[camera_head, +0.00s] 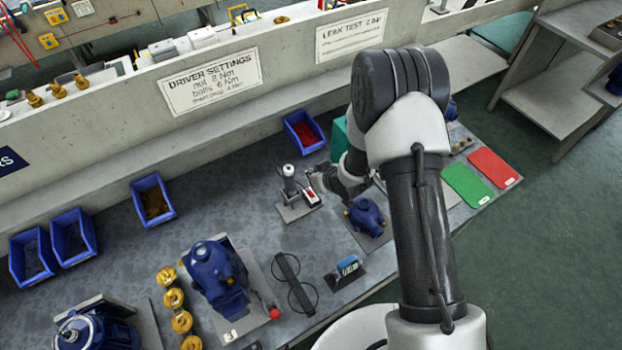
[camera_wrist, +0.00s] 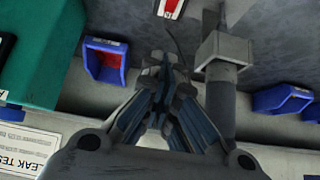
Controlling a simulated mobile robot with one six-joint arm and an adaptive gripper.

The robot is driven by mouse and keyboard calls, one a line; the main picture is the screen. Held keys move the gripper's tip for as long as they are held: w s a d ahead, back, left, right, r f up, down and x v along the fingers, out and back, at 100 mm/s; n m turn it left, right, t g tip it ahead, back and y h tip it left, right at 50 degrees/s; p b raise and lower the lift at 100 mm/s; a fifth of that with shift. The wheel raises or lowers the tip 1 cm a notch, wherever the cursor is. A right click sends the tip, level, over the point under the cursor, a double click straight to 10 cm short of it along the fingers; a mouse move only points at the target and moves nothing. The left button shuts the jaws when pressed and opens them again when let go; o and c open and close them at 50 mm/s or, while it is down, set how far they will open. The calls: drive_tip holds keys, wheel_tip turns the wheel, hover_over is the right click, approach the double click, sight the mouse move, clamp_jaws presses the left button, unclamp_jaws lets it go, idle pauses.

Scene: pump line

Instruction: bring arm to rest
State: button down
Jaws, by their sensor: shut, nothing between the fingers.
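My arm stretches over the workbench (camera_head: 240,240) in the head view, with its upper links large in front. My gripper (camera_head: 314,180) is low over the back part of the bench, beside a small upright post fixture (camera_head: 289,186) and a red and white item (camera_head: 311,197). In the wrist view my gripper (camera_wrist: 158,65) has its fingers together and nothing between them. A grey post with a block (camera_wrist: 218,50) stands close to the right of the fingers there. The red and white item (camera_wrist: 170,8) shows at the top edge.
A red-filled blue bin (camera_head: 304,132) and a teal box (camera_head: 339,138) stand near the gripper. A blue pump body (camera_head: 367,217) sits below the wrist. Green (camera_head: 467,185) and red (camera_head: 494,167) mats lie right. Another blue pump (camera_head: 216,276) and brass parts (camera_head: 173,298) stand left.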

drive_tip(key=shift+w+r+p+v, duration=0.1)
drive_tip(key=shift+r+p+v, duration=0.1)
drive_tip(key=shift+v, duration=0.95)
drive_tip(key=shift+w+r+p+v, duration=0.1)
drive_tip(key=shift+w+p+v, duration=0.05)
drive_tip(key=shift+v, duration=0.95)
drive_tip(key=shift+a, duration=0.2)
drive_tip(key=s+d+r+m+h+b, duration=0.1)
drive_tip(key=s+d+r+h, duration=0.1)
drive_tip(key=d+r, duration=0.35)
drive_tip(key=s+d+r+m+h, duration=0.1)
drive_tip(key=s+d+r, duration=0.15)
drive_tip(key=r, duration=0.65)
drive_tip(key=s+d+r+m+h+b, duration=0.15)
drive_tip(key=d+r, duration=0.25)
drive_tip(key=r, duration=0.4)
drive_tip(key=s+d+r+m+g, duration=0.1)
drive_tip(key=s+r, duration=0.2)
drive_tip(key=s, duration=0.9)
drive_tip(key=s+d+r+m+g, duration=0.1)
drive_tip(key=s+r, duration=0.3)
drive_tip(key=s, duration=0.8)
drive_tip(key=shift+d+r+m, duration=0.3)
drive_tip(key=shift+m, duration=0.35)
drive_tip(key=shift+s, duration=0.1)
